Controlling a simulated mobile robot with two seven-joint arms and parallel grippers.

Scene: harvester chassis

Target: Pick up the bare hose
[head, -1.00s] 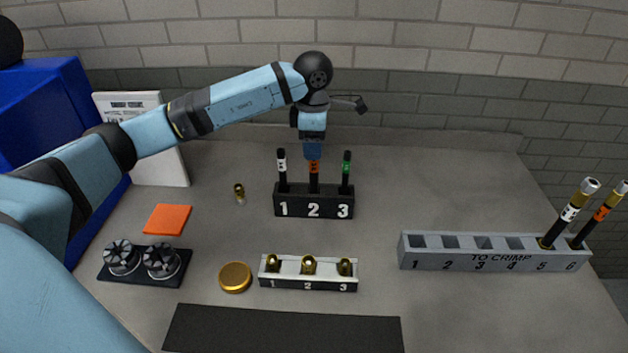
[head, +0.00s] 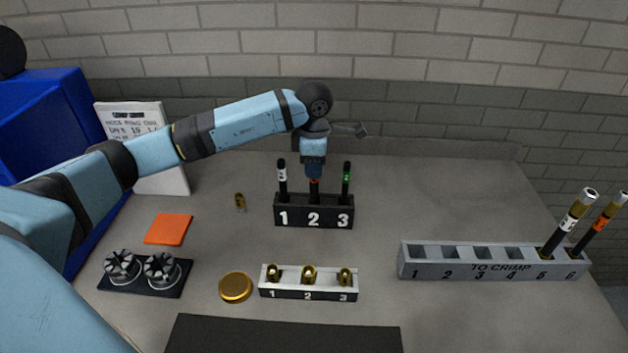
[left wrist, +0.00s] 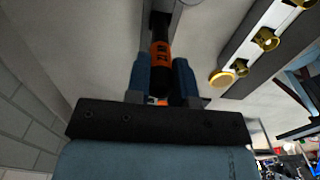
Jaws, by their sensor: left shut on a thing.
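The black rack (head: 298,220), numbered 1 to 3, holds three upright bare hoses. A white-banded hose (head: 282,178) is in slot 1, an orange-banded hose (head: 314,193) in slot 2 and a green-banded hose (head: 346,178) in slot 3. My left gripper (head: 314,173) points down over slot 2 and is shut on the orange-banded hose, hiding its top. In the left wrist view the black hose with its orange band (left wrist: 160,58) stands between the blue fingers of the left gripper (left wrist: 160,85). The right gripper is not in view.
A grey "TO CRIMP" rack (head: 460,262) on the right holds two fitted hoses in slots 5 and 6; its slots 1 to 4 are empty.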

